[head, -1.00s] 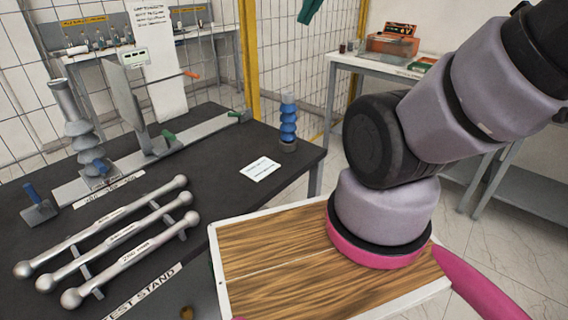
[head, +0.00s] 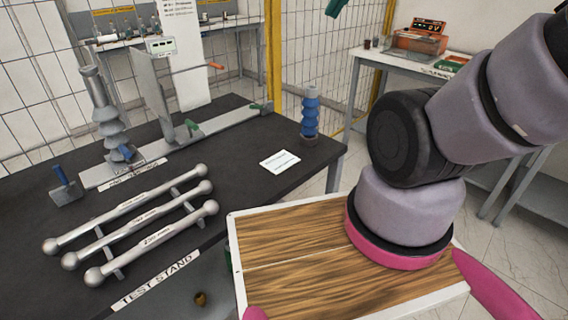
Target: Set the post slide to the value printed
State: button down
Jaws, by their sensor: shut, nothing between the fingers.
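The test stand is a dark table (head: 235,180) with a light metal rail (head: 225,121) running across it. A tall grey plate (head: 152,90) stands upright on the rail, with a green-handled clamp (head: 190,128) at its foot. Another green handle (head: 262,107) sits near the rail's right end. I cannot tell which part is the post slide. My gripper is out of view; only my arm shows at right.
Three silver rods with ball ends (head: 140,224) lie at the table's front left. A small blue-handled block (head: 66,185) is at left. Mesh fencing and a yellow post (head: 274,50) stand behind.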

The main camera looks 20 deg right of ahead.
aim_at(123, 157)
jog(key=k+j+u, duration=0.1)
jog(key=j, duration=0.25)
jog(key=k+j+u, duration=0.1)
jog(key=j, duration=0.3)
jog(key=k+j+u, duration=0.1)
jog(key=j, duration=0.25)
jog(key=k+j+u, duration=0.1)
jog(key=j, duration=0.3)
jog(key=k, duration=0.05)
